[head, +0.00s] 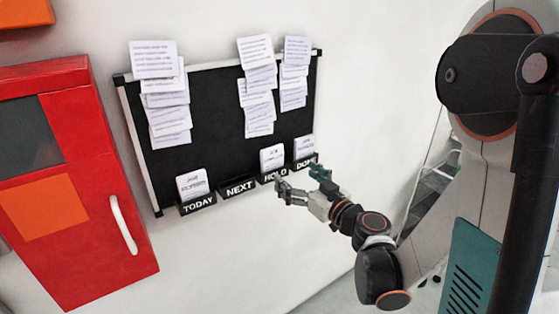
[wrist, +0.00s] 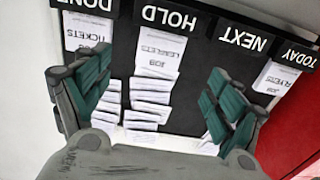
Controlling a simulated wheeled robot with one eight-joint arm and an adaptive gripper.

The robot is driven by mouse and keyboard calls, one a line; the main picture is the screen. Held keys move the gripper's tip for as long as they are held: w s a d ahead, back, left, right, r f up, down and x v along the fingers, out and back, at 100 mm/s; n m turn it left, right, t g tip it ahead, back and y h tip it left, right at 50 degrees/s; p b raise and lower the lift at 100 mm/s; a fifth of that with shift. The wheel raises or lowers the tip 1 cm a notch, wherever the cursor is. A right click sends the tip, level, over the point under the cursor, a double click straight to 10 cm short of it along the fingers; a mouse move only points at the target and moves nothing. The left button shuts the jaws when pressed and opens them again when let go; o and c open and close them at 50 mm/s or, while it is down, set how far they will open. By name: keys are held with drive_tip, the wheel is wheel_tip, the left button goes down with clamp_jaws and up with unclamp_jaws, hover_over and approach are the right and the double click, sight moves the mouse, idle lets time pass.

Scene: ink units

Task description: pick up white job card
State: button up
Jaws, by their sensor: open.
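White job cards stand in black pockets along the bottom of a black board. A flyers card (head: 192,184) is in the TODAY pocket, a leaflets card (head: 272,157) in the HOLD pocket, and a third card (head: 304,147) in the DONE pocket. My gripper (head: 302,182) is open and empty in front of the HOLD and DONE pockets. In the wrist view, upside down, the leaflets card (wrist: 158,52) shows between my two green-padded fingers, with no visible contact. The tickets card (wrist: 88,32) is left, the flyers card (wrist: 276,78) right.
The NEXT pocket (head: 238,187) shows no card. Several printed sheets (head: 153,60) hang in overlapping columns on the board (head: 207,120). A red cabinet (head: 82,205) with a white handle stands at the left. The white wall below the pockets is clear.

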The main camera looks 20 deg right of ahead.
sight(274, 161)
drive_tip(key=b+x, duration=0.2)
drive_tip(key=x, duration=1)
drive_tip(key=shift+a+f, duration=0.1)
drive_tip(key=shift+f, duration=0.05)
drive_tip(key=c, duration=1.2)
